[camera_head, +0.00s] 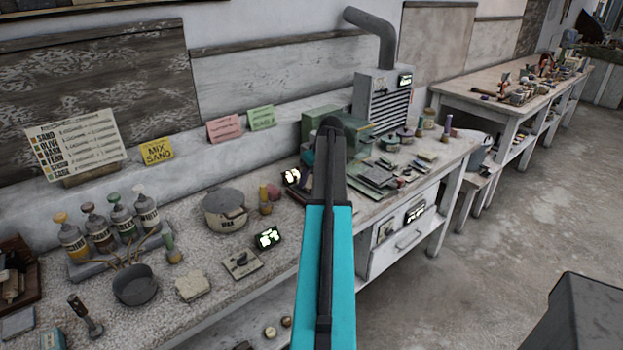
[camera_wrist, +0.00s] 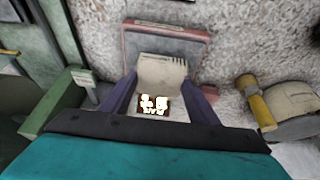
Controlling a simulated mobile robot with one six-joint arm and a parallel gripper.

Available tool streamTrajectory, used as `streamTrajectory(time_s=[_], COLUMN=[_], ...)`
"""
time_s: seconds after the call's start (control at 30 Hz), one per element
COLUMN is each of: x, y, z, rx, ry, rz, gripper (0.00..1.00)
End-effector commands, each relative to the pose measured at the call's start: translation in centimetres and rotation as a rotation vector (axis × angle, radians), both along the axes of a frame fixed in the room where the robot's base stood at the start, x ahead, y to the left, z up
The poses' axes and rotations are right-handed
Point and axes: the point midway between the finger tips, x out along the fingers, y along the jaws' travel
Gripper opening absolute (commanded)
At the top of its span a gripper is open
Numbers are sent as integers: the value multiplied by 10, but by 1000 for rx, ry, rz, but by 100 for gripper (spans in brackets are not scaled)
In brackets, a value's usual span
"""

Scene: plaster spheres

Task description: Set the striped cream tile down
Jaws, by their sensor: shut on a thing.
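In the wrist view, my gripper (camera_wrist: 161,90) has its two dark fingers closed on the sides of the striped cream tile (camera_wrist: 162,72). Thin dark stripes show along the tile's far edge. A flat grey slab with a reddish rim (camera_wrist: 142,28) lies just beyond the tile. I cannot tell whether the tile touches it. In the head view, my teal and dark arm reaches over the workbench and hides the gripper and the tile.
A small lit display (camera_wrist: 155,106) shows between my fingers. A green box (camera_wrist: 55,105) stands left, and a yellow cylinder (camera_wrist: 263,113) lies right beside a pot (camera_wrist: 297,103). In the head view, several small tiles (camera_head: 375,175) crowd the bench right of my arm.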

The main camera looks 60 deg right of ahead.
Motion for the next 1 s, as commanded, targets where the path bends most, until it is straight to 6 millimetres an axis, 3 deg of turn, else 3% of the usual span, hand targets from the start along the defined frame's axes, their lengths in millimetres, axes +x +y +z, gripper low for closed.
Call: streamTrajectory(time_s=[0.6,0.63,0.73,1.0], x=[0,0,0,0], y=[0,0,0,0], z=[-8,-8,-8,-8], rx=[0,-1,0,0], ry=[-1,-1,-1,1], rz=[0,0,0,0], gripper=[26,59,76,76])
